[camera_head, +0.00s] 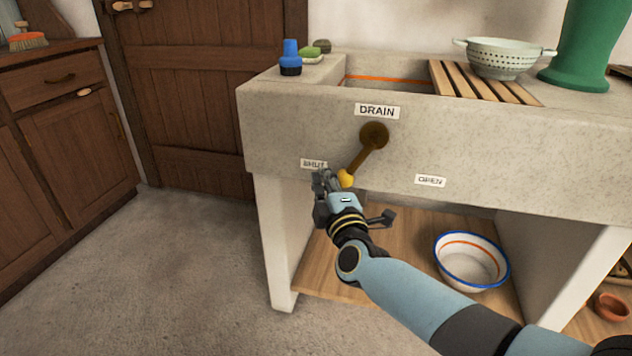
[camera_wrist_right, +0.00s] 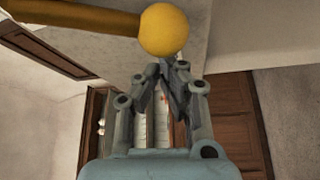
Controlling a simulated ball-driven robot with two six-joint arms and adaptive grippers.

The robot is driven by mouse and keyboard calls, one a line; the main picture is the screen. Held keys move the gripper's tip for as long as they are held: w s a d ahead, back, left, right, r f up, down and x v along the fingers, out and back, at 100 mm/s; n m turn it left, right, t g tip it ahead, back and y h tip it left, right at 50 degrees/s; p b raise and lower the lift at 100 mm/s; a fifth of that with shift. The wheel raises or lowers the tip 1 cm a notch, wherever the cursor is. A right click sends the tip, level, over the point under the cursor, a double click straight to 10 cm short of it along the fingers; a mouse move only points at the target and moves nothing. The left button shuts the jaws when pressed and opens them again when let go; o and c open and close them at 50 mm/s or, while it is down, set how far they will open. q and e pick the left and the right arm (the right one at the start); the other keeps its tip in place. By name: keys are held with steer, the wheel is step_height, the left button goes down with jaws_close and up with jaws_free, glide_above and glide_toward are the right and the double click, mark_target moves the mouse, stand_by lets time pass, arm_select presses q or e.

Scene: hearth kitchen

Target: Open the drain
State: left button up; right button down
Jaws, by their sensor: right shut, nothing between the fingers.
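The drain lever is a brown-brass arm (camera_head: 366,156) on a round pivot on the front of the stone sink, under a DRAIN label (camera_head: 377,112). It slants down and left, and its yellow ball knob (camera_head: 345,178) is near the SHUT label (camera_head: 313,164). The OPEN label (camera_head: 430,181) is to the right. My right gripper (camera_head: 322,180) is shut and empty, just left of the knob. In the right wrist view the knob (camera_wrist_right: 164,30) is just beyond the closed fingertips (camera_wrist_right: 168,66); I cannot tell whether they touch. My left gripper is not in view.
A white bowl with a blue rim (camera_head: 437,250) stands on the wooden shelf under the sink. On top are a blue bottle (camera_head: 290,56), a slatted wooden rack (camera_head: 480,86) and a colander (camera_head: 500,62). Floor at the left is clear.

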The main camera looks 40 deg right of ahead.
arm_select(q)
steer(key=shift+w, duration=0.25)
